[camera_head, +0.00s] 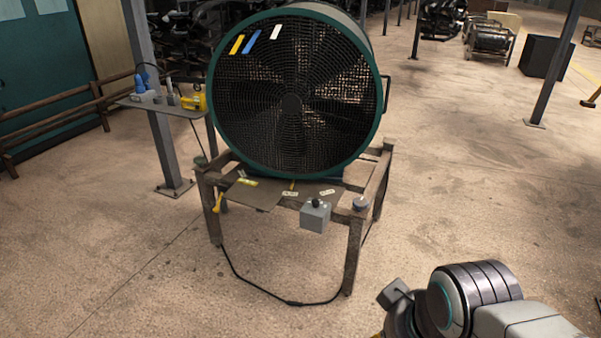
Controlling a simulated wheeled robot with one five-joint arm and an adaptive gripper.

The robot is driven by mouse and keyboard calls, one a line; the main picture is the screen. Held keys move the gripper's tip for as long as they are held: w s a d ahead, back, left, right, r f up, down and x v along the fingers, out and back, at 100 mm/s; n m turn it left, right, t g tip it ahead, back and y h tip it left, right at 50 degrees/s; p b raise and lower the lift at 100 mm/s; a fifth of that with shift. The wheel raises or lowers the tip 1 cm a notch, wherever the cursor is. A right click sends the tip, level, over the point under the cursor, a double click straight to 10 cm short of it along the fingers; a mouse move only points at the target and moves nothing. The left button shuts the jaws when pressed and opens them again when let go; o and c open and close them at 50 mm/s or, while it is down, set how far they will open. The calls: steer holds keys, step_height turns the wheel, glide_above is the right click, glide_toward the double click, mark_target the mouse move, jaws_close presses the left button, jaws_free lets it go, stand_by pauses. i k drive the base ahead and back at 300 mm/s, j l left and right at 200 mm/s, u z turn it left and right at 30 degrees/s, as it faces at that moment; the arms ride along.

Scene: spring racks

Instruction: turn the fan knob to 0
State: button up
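A large round fan (291,105) with a dark mesh grille and teal rim stands on a worn wooden table (354,235). A small grey control box (315,219) is fixed at the table's front edge. A small black knob (316,203) sits on top of the box; its setting is too small to read. Part of my arm shows at the bottom right, to the right of the table and well apart from the knob. My gripper's fingertips are not visible there.
A small shelf (158,106) on a metal post (167,150) holds a blue bottle (140,84) and a yellow object (193,102). A black cable (290,301) loops on the floor in front of the table. The floor right of the table is clear.

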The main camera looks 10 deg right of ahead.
mark_target(316, 202)
steer(key=i+u, duration=0.5)
steer(key=i+l+u, duration=0.15)
steer(key=i+u, duration=0.35)
steer(key=i+l+u, duration=0.3)
steer(key=u, duration=0.15)
steer(key=i+l+u, duration=0.3)
steer(key=l+u, duration=0.2)
steer(key=i+l+u, duration=0.25)
steer(key=l+u, duration=0.25)
